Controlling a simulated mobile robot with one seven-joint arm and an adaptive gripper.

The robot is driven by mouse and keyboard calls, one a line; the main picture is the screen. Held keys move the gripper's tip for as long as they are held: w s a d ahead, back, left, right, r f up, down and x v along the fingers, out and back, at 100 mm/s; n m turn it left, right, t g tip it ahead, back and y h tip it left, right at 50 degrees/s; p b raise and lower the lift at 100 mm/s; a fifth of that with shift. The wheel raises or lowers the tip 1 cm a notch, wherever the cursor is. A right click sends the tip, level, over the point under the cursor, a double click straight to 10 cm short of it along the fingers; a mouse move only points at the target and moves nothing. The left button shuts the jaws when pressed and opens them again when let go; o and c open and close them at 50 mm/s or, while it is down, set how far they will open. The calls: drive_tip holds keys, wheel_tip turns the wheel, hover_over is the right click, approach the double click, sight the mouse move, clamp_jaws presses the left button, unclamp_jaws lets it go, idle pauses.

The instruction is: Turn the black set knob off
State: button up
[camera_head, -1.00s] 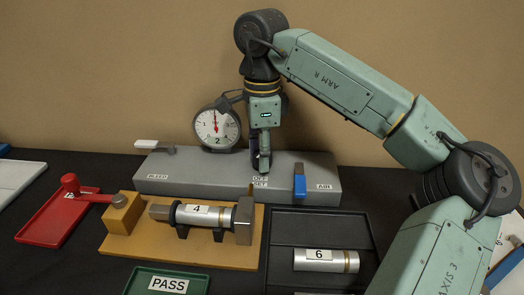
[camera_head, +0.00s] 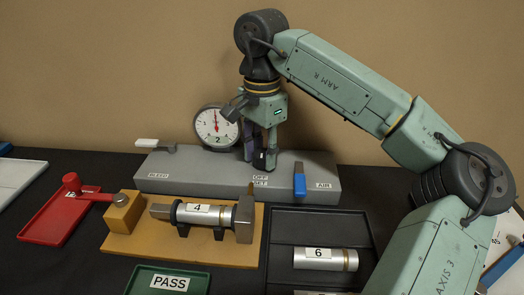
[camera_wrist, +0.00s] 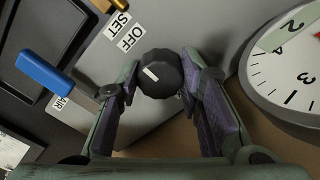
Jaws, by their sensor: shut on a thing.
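The black set knob (camera_wrist: 160,72) sits between my fingertips in the wrist view, with a white mark on its top. Labels reading OFF and SET (camera_wrist: 126,32) lie beside it on the grey panel. In the head view, my gripper (camera_head: 265,162) points straight down over the middle of the grey panel (camera_head: 215,172), and its fingers mostly hide the knob. My gripper (camera_wrist: 160,85) is shut on the knob from both sides. The white pointer mark lies slanted and I cannot tell exactly which label it faces.
The blue AIR lever (camera_head: 299,182) stands close on the right. A dial gauge (camera_head: 217,126) is close behind on the left. The white BLEED lever (camera_head: 154,143) is at the panel's left. A mustard fixture (camera_head: 220,252) holding cylinder 4 and a black tray (camera_head: 283,225) lie in front.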

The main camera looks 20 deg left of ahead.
idle(0.3)
drive_tip(key=o, duration=1.2)
drive_tip(key=shift+c, duration=0.2)
